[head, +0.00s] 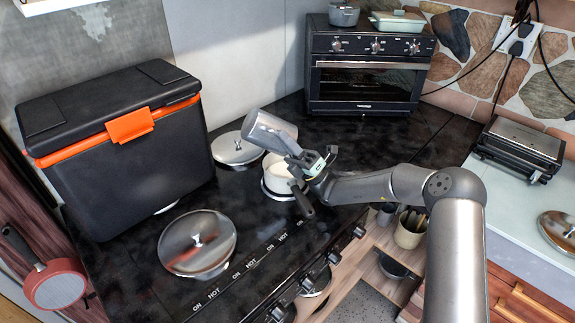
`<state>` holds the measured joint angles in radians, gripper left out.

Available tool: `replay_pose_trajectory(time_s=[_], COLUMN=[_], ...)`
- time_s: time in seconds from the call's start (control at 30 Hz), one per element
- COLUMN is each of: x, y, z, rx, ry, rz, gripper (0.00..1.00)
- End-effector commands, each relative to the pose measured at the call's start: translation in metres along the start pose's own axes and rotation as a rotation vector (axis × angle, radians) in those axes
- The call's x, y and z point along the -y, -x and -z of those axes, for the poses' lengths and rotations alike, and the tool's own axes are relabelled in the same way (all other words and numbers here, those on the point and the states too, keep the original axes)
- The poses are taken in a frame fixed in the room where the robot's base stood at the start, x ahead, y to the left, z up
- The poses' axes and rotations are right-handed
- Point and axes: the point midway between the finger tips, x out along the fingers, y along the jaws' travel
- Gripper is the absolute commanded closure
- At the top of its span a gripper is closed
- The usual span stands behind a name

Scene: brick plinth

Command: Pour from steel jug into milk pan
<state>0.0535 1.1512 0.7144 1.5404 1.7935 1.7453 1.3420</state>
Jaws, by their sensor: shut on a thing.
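The steel jug (268,129) is a grey metal vessel held in the air at the middle of the head view. It is tilted, with one end up to the left and the other down toward my gripper. My gripper (310,163) is shut on the steel jug. The milk pan (272,188) is a small pale pan on the black stove top, below the jug, with a dark handle (302,199) pointing toward the front. The jug and gripper hide part of the pan's rim. I cannot see the jug's contents or any stream.
A black and orange cool box (120,150) stands to the left. Steel lids lie behind the pan (237,148) and at the front left (197,243). A toaster oven (365,75) stands behind. A contact grill (520,147) is at right. Stove top between pan and oven is clear.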

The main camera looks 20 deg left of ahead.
Motion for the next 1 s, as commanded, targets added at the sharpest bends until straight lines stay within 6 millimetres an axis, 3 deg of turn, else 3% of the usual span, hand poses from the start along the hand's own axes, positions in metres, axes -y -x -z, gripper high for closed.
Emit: replay_pose_trajectory(time_s=[0.2, 0.37, 0.83, 1.0], x=[0.003, 0.006, 0.036, 0.045], y=[0.001, -0.011, -0.027, -0.034], z=[0.004, 0.015, 0.071, 0.088], rx=[-0.032, -0.142, -0.638, -0.735], ry=[0.007, 0.029, 0.143, 0.166], rz=[0.023, 0.095, 0.44, 0.518], gripper=[1.0, 1.0, 1.0, 1.0])
